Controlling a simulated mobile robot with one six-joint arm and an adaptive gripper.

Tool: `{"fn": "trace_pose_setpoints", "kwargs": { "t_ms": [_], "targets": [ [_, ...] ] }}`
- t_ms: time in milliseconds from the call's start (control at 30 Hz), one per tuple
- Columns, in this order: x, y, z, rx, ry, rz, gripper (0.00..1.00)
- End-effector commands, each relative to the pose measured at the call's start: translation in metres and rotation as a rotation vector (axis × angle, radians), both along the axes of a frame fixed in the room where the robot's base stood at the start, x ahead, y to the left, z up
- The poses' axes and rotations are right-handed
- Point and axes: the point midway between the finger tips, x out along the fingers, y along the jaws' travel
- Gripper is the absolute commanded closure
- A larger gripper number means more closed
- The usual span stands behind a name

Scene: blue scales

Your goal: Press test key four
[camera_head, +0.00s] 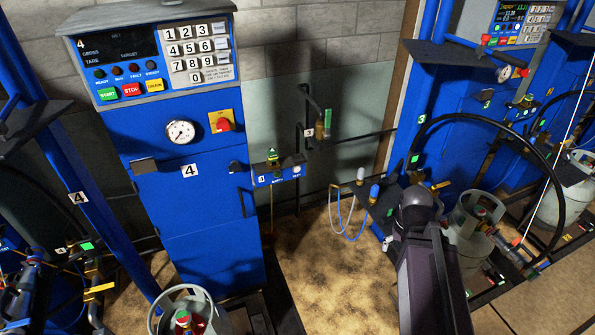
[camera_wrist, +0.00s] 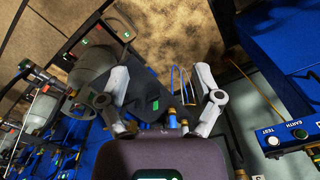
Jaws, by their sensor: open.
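The number 4 scale (camera_head: 207,215) is a tall blue cabinet at the left of the head view. A small blue box marked 4 (camera_head: 278,173) juts out beside it, with a green-topped fitting above and a pale round button at its right. In the wrist view a blue box lettered "TEST" and "EARTH" (camera_wrist: 290,141) is at the right edge, with a pale button (camera_wrist: 273,141) under "TEST". My gripper (camera_wrist: 162,76) is open and empty, apart from this box and to its left. In the head view my dark arm stands right of the box; its fingertips are hidden.
A keypad (camera_head: 198,52) and gauge (camera_head: 181,132) are on the cabinet front. A bracket (camera_head: 373,200) with blue-capped hoses stands near my arm. Scale 3 (camera_head: 440,120) and gas cylinders (camera_head: 470,225) are at the right. Sandy floor (camera_head: 315,270) lies open between the scales.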

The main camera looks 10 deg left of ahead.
Motion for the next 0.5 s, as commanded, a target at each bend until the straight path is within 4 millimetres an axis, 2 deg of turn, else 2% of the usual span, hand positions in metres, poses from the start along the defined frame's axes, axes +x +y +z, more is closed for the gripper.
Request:
{"fn": "trace_pose_setpoints", "kwargs": {
  "t_ms": [33, 200, 500],
  "targets": [
    [0.0000, 0.0000, 0.0000, 0.000, 0.000, 0.000, 0.48],
    [0.0000, 0.0000, 0.0000, 0.000, 0.000, 0.000, 0.98],
    [0.0000, 0.0000, 0.0000, 0.000, 0.000, 0.000, 1.00]
  ]
}}
